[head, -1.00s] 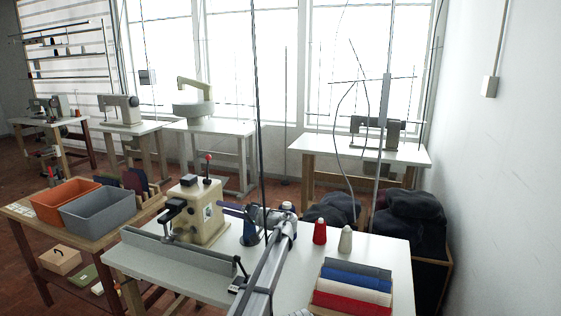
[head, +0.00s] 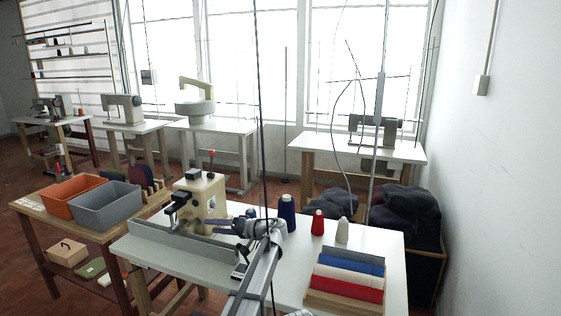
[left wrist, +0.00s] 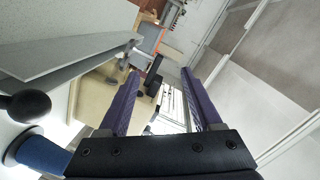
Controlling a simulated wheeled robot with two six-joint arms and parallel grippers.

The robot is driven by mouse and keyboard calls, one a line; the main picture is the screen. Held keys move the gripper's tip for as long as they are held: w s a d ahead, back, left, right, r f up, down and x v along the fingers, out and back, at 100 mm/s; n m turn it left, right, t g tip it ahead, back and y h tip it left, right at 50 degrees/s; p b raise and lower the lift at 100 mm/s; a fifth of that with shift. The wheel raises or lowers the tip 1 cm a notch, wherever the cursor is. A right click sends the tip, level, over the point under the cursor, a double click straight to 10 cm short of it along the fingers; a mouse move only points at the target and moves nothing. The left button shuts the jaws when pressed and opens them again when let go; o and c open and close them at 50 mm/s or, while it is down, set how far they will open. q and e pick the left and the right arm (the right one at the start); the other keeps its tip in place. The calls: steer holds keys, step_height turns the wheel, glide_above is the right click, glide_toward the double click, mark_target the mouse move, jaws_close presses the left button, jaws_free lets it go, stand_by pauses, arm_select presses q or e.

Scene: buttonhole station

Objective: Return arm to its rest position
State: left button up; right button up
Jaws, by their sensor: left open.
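My left gripper (head: 208,221) has purple fingers and hangs over the white front table (head: 370,240). Its fingers point left, beside the cream buttonhole machine (head: 205,203) with the red-knobbed lever. In the left wrist view the gripper (left wrist: 160,75) shows its two fingers wide apart with nothing held between them. The cream machine body (left wrist: 97,100) shows beyond the left finger. A black ball knob (left wrist: 30,106) and a blue cylinder (left wrist: 42,153) are at lower left there. My right gripper cannot be made out.
A blue thread cone (head: 287,212), a red cone (head: 318,224) and a cream cone (head: 342,231) stand behind my arm. Rolled fabrics (head: 350,273) lie in a tray at front right. Orange (head: 72,196) and grey bins (head: 106,208) stand on the left wooden table. A long grey rail (head: 180,242) edges the front.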

arm_select(q)
steer(key=s+f+m+g+h, duration=0.1)
steer(key=s+f+h, duration=0.4)
steer(key=s, duration=0.4)
steer(key=s+a+f+g+h, duration=0.1)
steer(key=s+f+h, duration=0.1)
steer(key=s+f, duration=0.55)
steer(key=s+f+m+g+h, duration=0.15)
steer(key=s+f+h, duration=0.3)
steer(key=s, duration=0.55)
steer(key=s+d+f+h, duration=0.2)
steer(key=s+d+h, duration=0.3)
steer(key=s, duration=0.4)
steer(key=s+d+r+m+g+y+p, duration=0.1)
steer(key=s+d+r+m+p, duration=0.3)
steer(key=d+r+p, duration=0.7)
step_height(320, 180, up, 3)
steer(key=shift+s+d+f+y+p, duration=0.3)
steer(key=shift+s+y+p, duration=0.4)
steer(key=shift+p, duration=0.55)
steer(key=shift+s+r+g, duration=0.1)
steer(key=shift+g, duration=0.15)
